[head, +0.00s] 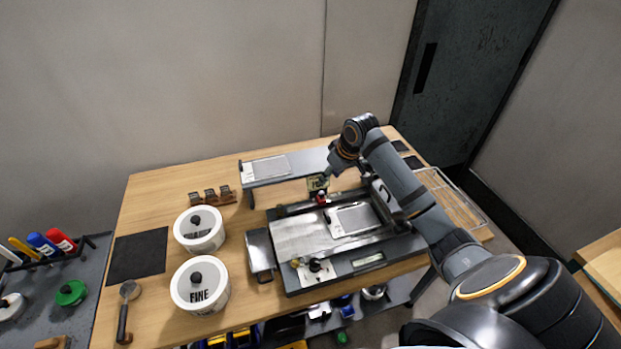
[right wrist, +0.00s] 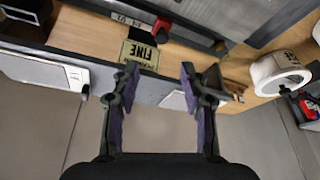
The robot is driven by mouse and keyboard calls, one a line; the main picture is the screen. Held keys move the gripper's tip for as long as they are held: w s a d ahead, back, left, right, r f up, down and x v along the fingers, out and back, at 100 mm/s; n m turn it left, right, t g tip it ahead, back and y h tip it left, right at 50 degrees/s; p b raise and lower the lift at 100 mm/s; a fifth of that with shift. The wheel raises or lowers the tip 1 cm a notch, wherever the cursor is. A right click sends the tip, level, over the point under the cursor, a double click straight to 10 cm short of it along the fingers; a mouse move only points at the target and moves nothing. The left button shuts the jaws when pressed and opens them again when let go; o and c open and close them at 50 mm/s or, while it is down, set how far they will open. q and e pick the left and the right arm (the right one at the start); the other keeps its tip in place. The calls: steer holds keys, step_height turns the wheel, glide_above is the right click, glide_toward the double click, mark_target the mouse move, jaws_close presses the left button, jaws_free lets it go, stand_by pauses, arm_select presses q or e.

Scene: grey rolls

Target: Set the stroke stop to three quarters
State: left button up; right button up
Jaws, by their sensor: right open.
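A machine with a flat metal bed (head: 290,238) stands on the wooden table. A small red stop (head: 321,197) sits at its back edge; in the right wrist view the red stop (right wrist: 162,27) is on a dark rail beside a marked scale strip (right wrist: 128,19). The markings are too small to read surely. My right gripper (right wrist: 158,72) is open and empty, its fingers apart, short of the red stop and not touching it. In the head view the right gripper (head: 326,178) is small and partly hidden by its wrist. My left gripper is not in view.
A tag reading FINE (right wrist: 140,52) lies near the stop. A raised shelf (head: 290,168) stands behind the machine. A wire rack (head: 455,202) is at right.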

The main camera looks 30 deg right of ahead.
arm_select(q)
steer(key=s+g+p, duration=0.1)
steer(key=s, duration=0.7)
arm_select(e)
glide_above(322, 193)
steer(key=s, duration=0.2)
step_height(322, 193, down, 5)
steer(key=x, duration=0.3)
steer(key=shift+d+f, duration=0.15)
steer(key=shift+f, duration=0.35)
steer(key=shift+c, duration=1.3)
steer(key=c, duration=0.5)
jaws_close()
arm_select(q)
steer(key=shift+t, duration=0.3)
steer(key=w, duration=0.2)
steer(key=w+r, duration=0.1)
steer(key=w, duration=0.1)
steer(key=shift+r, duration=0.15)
